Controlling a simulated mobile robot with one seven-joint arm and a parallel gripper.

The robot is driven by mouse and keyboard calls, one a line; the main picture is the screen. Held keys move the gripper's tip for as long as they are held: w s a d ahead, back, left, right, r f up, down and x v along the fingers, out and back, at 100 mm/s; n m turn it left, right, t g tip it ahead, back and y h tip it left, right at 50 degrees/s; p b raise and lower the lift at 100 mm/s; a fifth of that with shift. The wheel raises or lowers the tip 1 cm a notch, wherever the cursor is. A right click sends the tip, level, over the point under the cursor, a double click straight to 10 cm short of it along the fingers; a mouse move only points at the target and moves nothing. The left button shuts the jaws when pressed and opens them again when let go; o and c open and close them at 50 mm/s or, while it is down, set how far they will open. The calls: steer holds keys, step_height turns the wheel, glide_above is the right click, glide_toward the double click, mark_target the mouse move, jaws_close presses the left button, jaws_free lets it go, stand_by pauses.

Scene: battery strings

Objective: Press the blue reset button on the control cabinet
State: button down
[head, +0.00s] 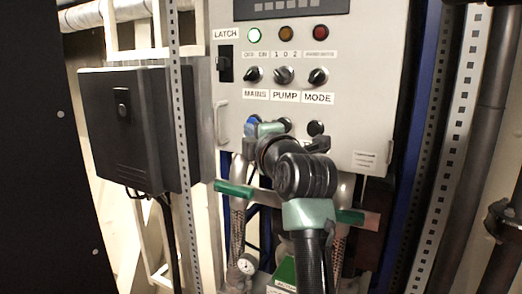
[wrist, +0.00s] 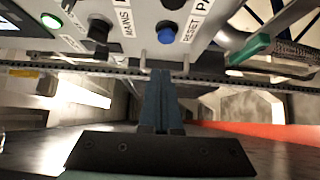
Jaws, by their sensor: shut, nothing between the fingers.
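The control cabinet (head: 345,100) fills the upper middle of the head view. The blue reset button (head: 251,124) is at the left of its lower row, partly hidden by my gripper (head: 262,131). In the wrist view the blue button (wrist: 166,39) shows clearly beside its RESET label. My gripper's dark blue fingers (wrist: 161,73) are shut together and empty. Their tips appear just below the button in that picture, with a gap in the image. I cannot tell how far apart in depth they are. The button's pressed state cannot be told.
The MAINS (head: 253,74), PUMP (head: 284,75) and MODE (head: 318,77) knobs sit above the button row. A green lamp (head: 254,34) is lit. Green-handled valves (head: 235,190) and pipes stand below the cabinet. A dark box (head: 135,130) hangs at left.

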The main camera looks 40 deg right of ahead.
steer(key=shift+b+v, duration=0.95)
steer(key=shift+v, duration=1.65)
steer(key=shift+s, duration=0.1)
steer(key=shift+f, duration=0.15)
steer(key=a+r+m+t+y, duration=0.1)
steer(key=a+r+m+t, duration=0.25)
steer(key=a, duration=0.65)
steer(key=a+r+m+t+y, duration=0.2)
steer(key=a+r+m, duration=0.15)
steer(key=a, duration=0.75)
steer(key=s+a+r+m+t+y, duration=0.2)
steer(key=s+a+r+m, duration=0.1)
steer(key=s+a, duration=0.3)
steer(key=s+a+r+m+t+y, duration=0.1)
steer(key=s+a+r+m+t, duration=0.2)
steer(key=s+a, duration=0.4)
steer(key=shift+a+m+y, duration=0.3)
steer(key=shift+a+y, duration=0.1)
steer(key=shift+a, duration=0.1)
